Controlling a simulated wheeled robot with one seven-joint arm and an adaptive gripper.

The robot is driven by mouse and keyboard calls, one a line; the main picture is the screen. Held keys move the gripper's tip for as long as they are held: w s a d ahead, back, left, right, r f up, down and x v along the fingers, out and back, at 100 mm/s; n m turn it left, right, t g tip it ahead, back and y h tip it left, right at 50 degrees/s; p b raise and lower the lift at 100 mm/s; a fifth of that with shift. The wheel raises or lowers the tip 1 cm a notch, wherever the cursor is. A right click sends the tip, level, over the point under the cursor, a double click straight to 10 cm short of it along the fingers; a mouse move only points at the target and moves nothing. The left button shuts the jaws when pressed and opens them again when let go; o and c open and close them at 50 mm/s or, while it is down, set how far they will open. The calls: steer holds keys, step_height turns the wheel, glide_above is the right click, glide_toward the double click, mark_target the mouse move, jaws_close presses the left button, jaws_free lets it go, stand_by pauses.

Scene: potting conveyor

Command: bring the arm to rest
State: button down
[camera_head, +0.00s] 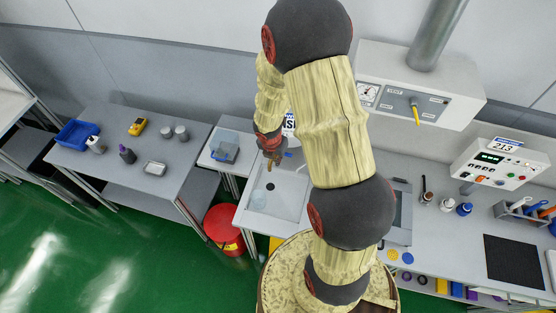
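My arm rises from the lower middle of the head camera view, bends at the top, and comes down on its far side. My gripper (272,158) hangs over the white sink area (262,215) left of the arm. It is small here and partly hidden by my own arm, so its fingers are hard to make out. I cannot tell whether it is open or shut, or whether it holds anything.
A grey side table (110,170) at left carries a blue tray (75,135), a yellow meter (138,126) and bottles. A red bin (224,226) stands on the green floor. At right the bench holds a control box (503,163) and a black mat (513,262).

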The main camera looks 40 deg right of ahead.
steer(key=s+a+r+m+g+b, duration=0.25)
steer(key=s+r+m, duration=0.25)
steer(key=s+m, duration=0.7)
steer(key=s+a+m+t+y+b, duration=0.1)
steer(key=a+m+b, duration=0.5)
steer(key=b, duration=0.8)
steer(key=s+a+m+t+y+b, duration=0.1)
steer(key=s+a+m+t+b, duration=0.2)
steer(key=b, duration=1.1)
steer(key=a+m+t, duration=0.2)
steer(key=a+m, duration=0.1)
steer(key=a, duration=0.2)
steer(key=shift+a+t, duration=0.25)
steer(key=shift+t, duration=0.1)
steer(key=shift+r, duration=0.1)
